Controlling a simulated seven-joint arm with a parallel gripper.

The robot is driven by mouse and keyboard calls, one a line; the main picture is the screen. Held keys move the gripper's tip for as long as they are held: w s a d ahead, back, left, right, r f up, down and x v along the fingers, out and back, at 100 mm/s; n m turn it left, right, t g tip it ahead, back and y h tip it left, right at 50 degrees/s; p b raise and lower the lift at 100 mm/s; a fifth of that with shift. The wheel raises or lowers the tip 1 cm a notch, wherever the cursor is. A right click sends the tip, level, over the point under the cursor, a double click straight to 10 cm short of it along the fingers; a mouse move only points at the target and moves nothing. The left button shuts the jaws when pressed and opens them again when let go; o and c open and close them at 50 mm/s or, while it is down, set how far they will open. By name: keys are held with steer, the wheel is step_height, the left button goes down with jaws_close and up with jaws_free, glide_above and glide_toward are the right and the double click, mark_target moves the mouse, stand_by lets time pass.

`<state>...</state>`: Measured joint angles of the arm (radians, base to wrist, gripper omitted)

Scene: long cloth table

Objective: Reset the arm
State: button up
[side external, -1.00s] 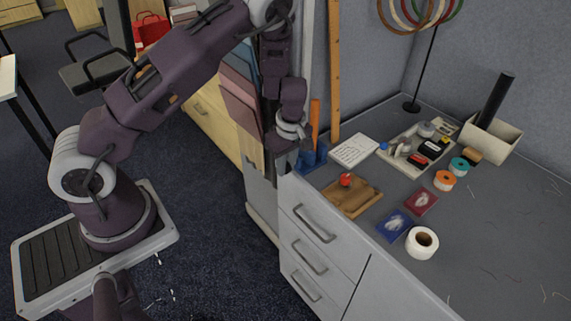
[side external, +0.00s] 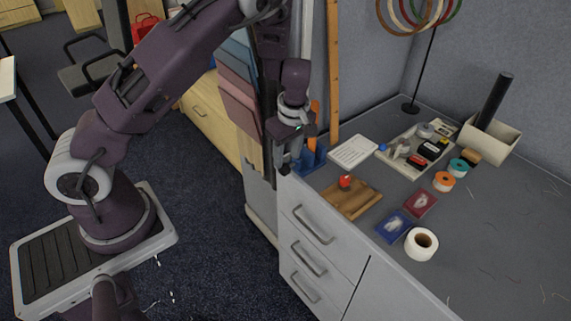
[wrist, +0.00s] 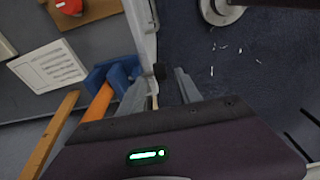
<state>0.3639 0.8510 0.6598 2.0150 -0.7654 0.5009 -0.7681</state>
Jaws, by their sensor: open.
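My gripper (side external: 287,163) hangs pointing down at the near left corner of the long table (side external: 470,255). It is just left of a blue holder (side external: 313,157) that has an orange upright piece in it. There the blue holder (wrist: 122,70) and the orange piece (wrist: 98,104) are close beside the left finger. Whether the gripper touches the holder, I cannot tell.
A wooden board (side external: 362,203) with a red knob, a white sheet (side external: 354,151) and a tray (side external: 405,167) of small items lie on the table. White drawers (side external: 310,225) stand below its edge. Coloured panels (side external: 240,100) hang behind my arm. Dark floor (side external: 215,240) is open.

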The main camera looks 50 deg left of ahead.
step_height(320, 180, up, 2)
steer(key=shift+d+r, duration=0.1)
steer(key=shift+d, duration=0.05)
steer(key=s+d+r+m+t+h, duration=0.15)
steer(key=s+d+r+m, duration=0.3)
steer(key=r, duration=0.45)
steer(key=s+d+r+m+t+h, duration=0.1)
steer(key=s+d+r+m+h, duration=0.3)
steer(key=r, duration=0.6)
steer(key=s+r+m+t+y, duration=0.3)
steer(key=s+m, duration=0.6)
steer(key=s, duration=0.7)
step_height(320, 180, up, 2)
steer(key=shift+s+a+y, duration=0.25)
steer(key=shift+a+y, duration=0.2)
steer(key=shift+m, duration=0.25)
